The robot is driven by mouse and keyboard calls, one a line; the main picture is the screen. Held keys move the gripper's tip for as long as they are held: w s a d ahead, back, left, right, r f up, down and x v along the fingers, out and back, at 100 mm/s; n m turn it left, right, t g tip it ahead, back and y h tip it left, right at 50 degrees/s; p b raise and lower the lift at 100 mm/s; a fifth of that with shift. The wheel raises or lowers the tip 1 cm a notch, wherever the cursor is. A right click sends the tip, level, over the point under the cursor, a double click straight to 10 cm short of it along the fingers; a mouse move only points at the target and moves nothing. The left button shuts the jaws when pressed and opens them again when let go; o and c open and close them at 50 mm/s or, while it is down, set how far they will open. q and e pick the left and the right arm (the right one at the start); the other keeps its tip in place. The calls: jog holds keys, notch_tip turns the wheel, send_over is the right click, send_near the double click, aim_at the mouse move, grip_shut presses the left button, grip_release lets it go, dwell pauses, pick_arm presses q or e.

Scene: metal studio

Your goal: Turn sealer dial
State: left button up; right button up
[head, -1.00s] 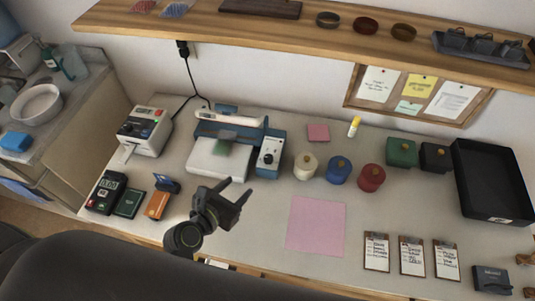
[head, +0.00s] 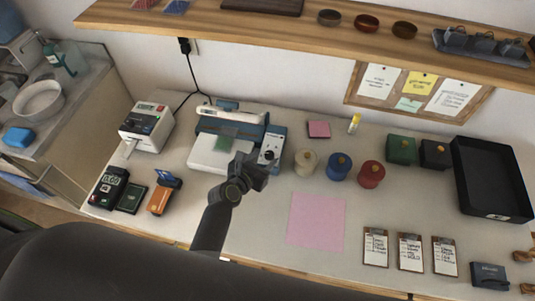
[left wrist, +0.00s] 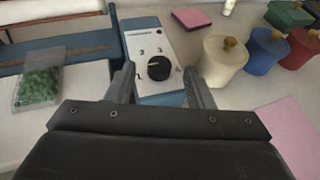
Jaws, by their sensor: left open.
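The sealer (head: 222,150) is a blue and white machine on the counter, with a white bar across its back and a control box at its right end. Its black round dial (left wrist: 159,67) sits on the white control panel (left wrist: 152,45) in the left wrist view; the dial also shows in the head view (head: 269,155). My left gripper (left wrist: 160,85) is open, its two fingers apart on either side of the control box, with the dial between and just beyond them. Contact with the dial cannot be told. My right gripper is not in view.
A bag of green bits (left wrist: 40,83) lies on the sealer's white plate. Cream (head: 305,162), blue (head: 339,166) and red (head: 371,173) lidded jars stand close to the right. A pink sheet (head: 316,221) lies in front of them. A label printer (head: 147,127) stands left.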

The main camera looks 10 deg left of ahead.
aim_at(269, 153)
pick_arm(q)
jog(key=shift+x, duration=1.7)
jog(key=c, duration=1)
